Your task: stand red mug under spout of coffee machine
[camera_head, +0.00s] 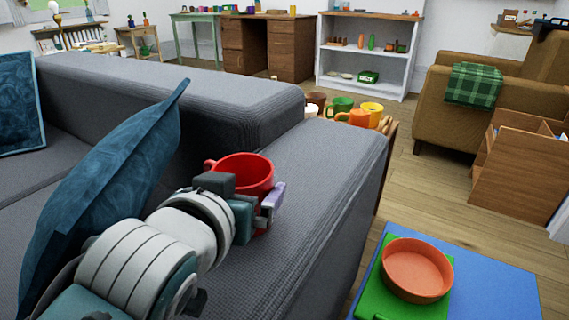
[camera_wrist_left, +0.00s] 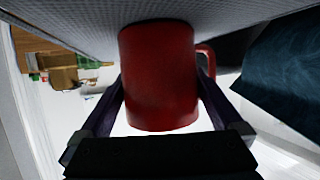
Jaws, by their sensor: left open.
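The red mug (camera_head: 247,170) stands upright on the grey sofa (camera_head: 335,165), its handle toward the left in the head view. My left gripper (camera_head: 247,198) is at the mug's near side, with its fingers open on either side of it. In the left wrist view, which is upside down, the red mug (camera_wrist_left: 158,75) fills the space between the two dark fingers of my left gripper (camera_wrist_left: 160,95). Its handle shows at the right there. My right gripper is not in view. No coffee machine can be made out.
A teal cushion (camera_head: 105,195) leans close beside my left arm. Several mugs, including a green one (camera_head: 342,105), stand beyond the sofa. An orange bowl (camera_head: 417,270) sits on a green and blue surface at the lower right. Wooden floor (camera_head: 430,190) is open to the right.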

